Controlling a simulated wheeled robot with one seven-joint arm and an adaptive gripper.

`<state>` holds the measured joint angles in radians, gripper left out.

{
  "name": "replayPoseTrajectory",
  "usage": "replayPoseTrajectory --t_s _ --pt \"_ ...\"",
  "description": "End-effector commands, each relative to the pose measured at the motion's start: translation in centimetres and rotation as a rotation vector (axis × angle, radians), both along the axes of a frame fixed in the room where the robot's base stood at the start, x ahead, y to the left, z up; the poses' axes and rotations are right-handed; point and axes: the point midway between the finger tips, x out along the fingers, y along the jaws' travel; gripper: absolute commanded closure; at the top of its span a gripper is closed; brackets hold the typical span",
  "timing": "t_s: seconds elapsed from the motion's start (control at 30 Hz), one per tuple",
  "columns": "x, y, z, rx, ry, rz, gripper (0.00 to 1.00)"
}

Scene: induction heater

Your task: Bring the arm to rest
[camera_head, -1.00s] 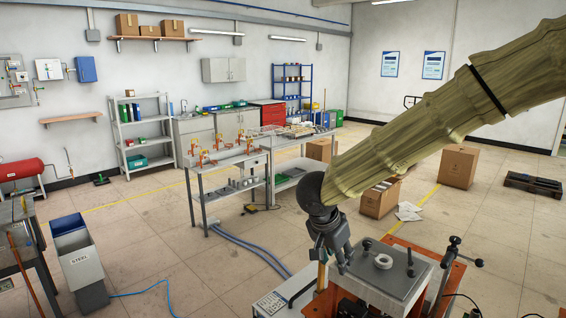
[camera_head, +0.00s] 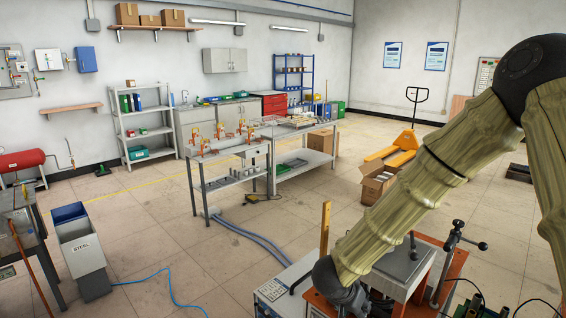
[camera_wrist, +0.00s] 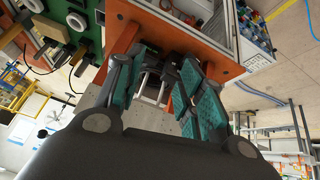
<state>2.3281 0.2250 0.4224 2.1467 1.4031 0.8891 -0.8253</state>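My gripper (camera_wrist: 155,68) shows in the wrist view with its two teal-padded fingers spread apart and nothing held between them. In the head view my arm is bent at the right, and its wrist end hangs low over the near side of the heater bench. The fingers are mostly hidden there by the wrist and the picture's lower edge. The bench has an orange frame (camera_head: 452,265) and a grey metal top plate (camera_head: 400,268). In the wrist view the orange frame (camera_wrist: 215,72) lies beyond the fingers; whether they touch anything cannot be told.
A control box (camera_head: 273,291) and an upright wooden post (camera_head: 325,228) stand left of my wrist. A clamp handle (camera_head: 455,238) rises at the bench's right. A steel bin (camera_head: 85,262) stands at left. Open floor (camera_head: 170,245) lies between bin and bench.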

Motion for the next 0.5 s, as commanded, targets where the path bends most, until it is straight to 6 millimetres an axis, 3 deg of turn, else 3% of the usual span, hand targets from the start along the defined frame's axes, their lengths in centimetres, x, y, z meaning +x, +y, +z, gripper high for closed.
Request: replayPoseTrajectory --t_s 0.03,0.1,0.27,0.5 --pt "-1.1 -0.6 -3.4 -0.014 0.014 0.029 0.61" --pt "-2.3 -1.3 -6.8 -0.027 0.019 0.072 0.61" --pt "-6.0 -2.4 -14.3 -0.028 0.048 0.178 0.61" --pt "-13.9 -3.2 -24.4 0.027 0.140 0.335 0.61"
